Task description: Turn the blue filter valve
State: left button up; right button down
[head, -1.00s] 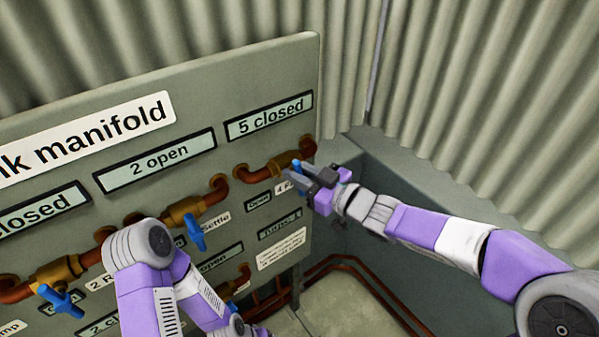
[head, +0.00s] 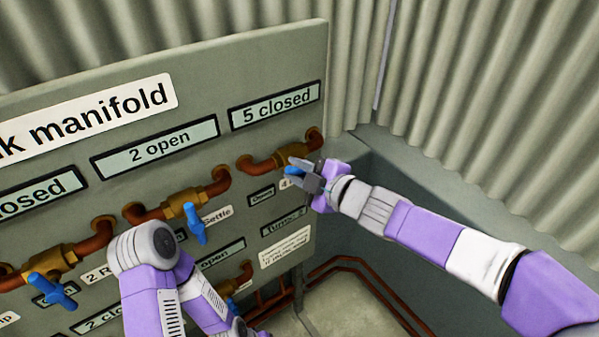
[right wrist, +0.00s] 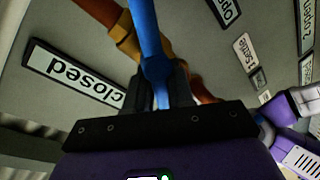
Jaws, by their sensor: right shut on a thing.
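The filter valve's blue handle (head: 293,171) is on a brass body (head: 287,158) below the "5 closed" plate (head: 275,106). The label under it shows only a "4", the rest hidden by my gripper. My right gripper (head: 303,174) is shut on this handle. In the right wrist view the blue handle (right wrist: 150,65) runs between the dark fingers, in front of the brass valve body (right wrist: 122,32). The "closed" plate (right wrist: 75,75) is beside it. My left arm shows at the lower left, but its gripper is out of view.
Other blue-handled valves are on the panel: one under "2 open" (head: 194,222) and one at the lower left (head: 50,290). Copper pipes (head: 222,178) join the valves. A corrugated wall (head: 480,90) stands behind, and a recess with pipes (head: 345,265) lies right of the panel.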

aim_at(301, 172)
jog(key=shift+f+n, duration=0.15)
jog(key=shift+n, duration=0.25)
dwell(0.3)
jog(key=c, duration=1.1)
grip_release()
jog(key=p+v, duration=0.1)
jog(key=v, duration=0.2)
jog(key=p+v, duration=0.1)
jog(key=v, duration=0.2)
jog(key=shift+s+d+r+p, duration=0.15)
jog(key=shift+s+r+p, duration=0.15)
jog(key=shift+s+p, duration=0.1)
jog(key=shift+s+d, duration=0.3)
